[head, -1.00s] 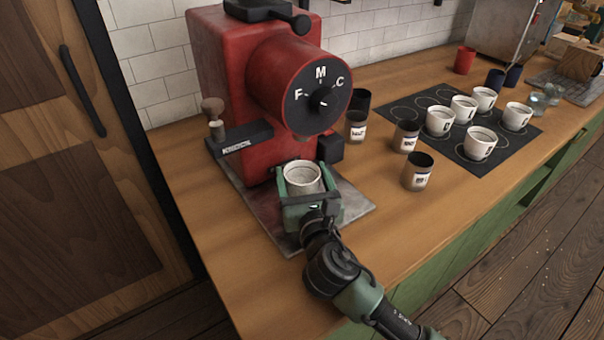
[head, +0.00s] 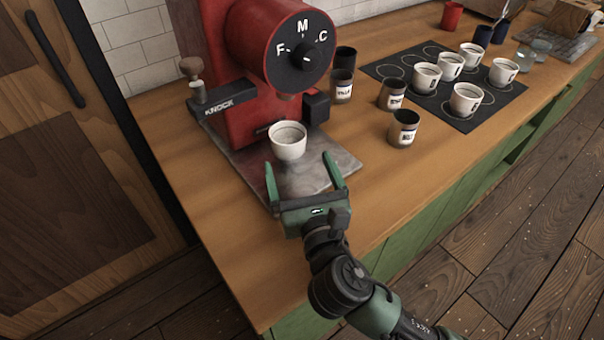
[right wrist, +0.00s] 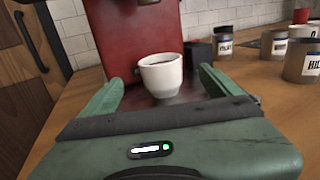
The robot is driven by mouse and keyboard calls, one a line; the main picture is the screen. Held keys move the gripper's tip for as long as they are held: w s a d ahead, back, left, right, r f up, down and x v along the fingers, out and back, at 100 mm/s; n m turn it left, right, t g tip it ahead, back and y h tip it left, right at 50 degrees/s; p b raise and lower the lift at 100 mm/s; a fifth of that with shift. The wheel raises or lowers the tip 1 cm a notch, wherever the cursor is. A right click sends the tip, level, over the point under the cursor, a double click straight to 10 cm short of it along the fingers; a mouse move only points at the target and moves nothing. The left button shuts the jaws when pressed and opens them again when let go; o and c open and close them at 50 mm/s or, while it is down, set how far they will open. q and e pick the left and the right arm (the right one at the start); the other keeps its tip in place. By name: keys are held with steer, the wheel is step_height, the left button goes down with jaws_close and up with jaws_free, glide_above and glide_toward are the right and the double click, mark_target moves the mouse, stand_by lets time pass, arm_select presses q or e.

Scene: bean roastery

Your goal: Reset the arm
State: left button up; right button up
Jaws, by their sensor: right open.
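My right gripper (head: 306,183) is open and empty, with its two green fingers pointing toward the red grinder. A white cup (head: 288,143) stands upright on the metal plate under the grinder, just beyond the fingertips and apart from them. In the right wrist view the cup (right wrist: 161,75) appears between and beyond the open fingers (right wrist: 157,88). My left gripper is in neither view.
The red grinder (head: 228,75) with its dial and knock lever stands behind the cup on the metal plate (head: 335,170). Several white cups stand on a black mat (head: 425,102). The front counter (head: 215,205) is clear.

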steer(key=shift+s+d, duration=0.2)
steer(key=shift+s, duration=0.7)
